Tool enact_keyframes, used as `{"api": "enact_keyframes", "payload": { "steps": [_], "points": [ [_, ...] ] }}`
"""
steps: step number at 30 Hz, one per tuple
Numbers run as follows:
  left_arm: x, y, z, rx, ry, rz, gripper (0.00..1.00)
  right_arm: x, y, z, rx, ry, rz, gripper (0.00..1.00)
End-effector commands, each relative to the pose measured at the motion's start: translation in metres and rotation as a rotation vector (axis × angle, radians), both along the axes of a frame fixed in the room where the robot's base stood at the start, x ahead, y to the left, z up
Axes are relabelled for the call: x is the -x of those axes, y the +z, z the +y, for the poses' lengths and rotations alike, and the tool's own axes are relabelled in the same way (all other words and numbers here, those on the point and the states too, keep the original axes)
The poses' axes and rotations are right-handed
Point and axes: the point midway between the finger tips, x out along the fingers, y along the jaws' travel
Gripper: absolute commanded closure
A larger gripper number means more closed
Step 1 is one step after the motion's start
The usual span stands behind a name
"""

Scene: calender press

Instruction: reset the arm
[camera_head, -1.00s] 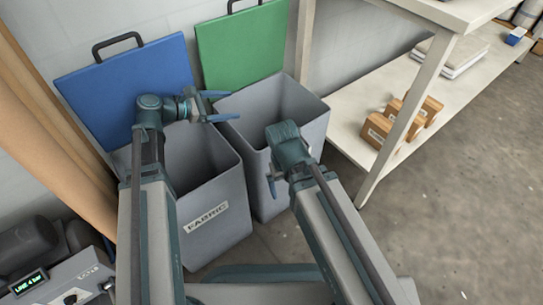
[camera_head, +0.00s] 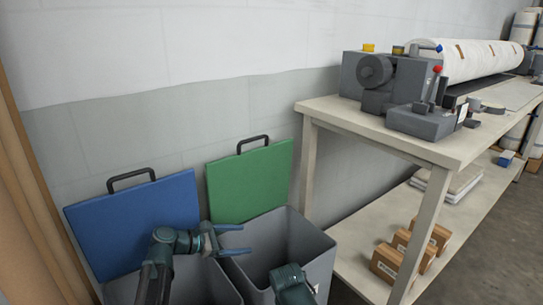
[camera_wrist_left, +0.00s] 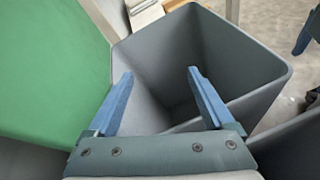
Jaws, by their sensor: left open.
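My left gripper (camera_head: 246,239) is open and empty. It is level with the near part of the grey bin in front of the green lid. In the left wrist view its two blue fingers (camera_wrist_left: 158,88) are apart over the opening of a grey bin (camera_wrist_left: 240,50), with nothing between them. My right arm's wrist (camera_head: 290,280) shows at the bottom edge of the head view, in front of the same bin. One blue finger of the right gripper (camera_wrist_left: 303,38) shows at the right of the left wrist view; its opening cannot be judged.
A blue lid (camera_head: 135,222) and a green lid (camera_head: 250,182) stand upright behind two grey bins (camera_head: 318,262). To the right, a table (camera_head: 330,108) carries a grey machine (camera_head: 400,85) and a white roll (camera_head: 480,60). Brown boxes (camera_head: 388,262) sit on its lower shelf.

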Motion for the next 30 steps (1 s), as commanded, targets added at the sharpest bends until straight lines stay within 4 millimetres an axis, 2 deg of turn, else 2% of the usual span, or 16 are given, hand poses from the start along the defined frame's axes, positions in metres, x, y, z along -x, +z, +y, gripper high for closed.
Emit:
{"api": "enact_keyframes", "payload": {
  "steps": [1, 6, 15, 21, 30],
  "points": [
    [-0.006, -0.008, -0.009, 0.0, -0.003, 0.0, 0.14, 0.0, -0.008, 0.0, 0.0, -0.001, 0.0, 0.0],
    [-0.021, -0.02, -0.036, -0.001, -0.003, 0.001, 0.14, 0.0, -0.019, 0.0, 0.0, -0.004, 0.0, 0.0],
    [-0.04, -0.034, -0.07, -0.001, -0.001, 0.0, 0.14, 0.0, -0.033, 0.0, 0.0, -0.007, -0.001, 0.0],
    [-0.045, -0.037, -0.08, 0.0, 0.0, 0.0, 0.14, 0.0, -0.037, 0.0, 0.0, -0.007, -0.002, 0.0],
    [-0.044, -0.033, -0.079, 0.0, 0.0, 0.0, 0.14, 0.0, -0.033, 0.0, 0.0, -0.006, -0.002, 0.0]
  ]
}}
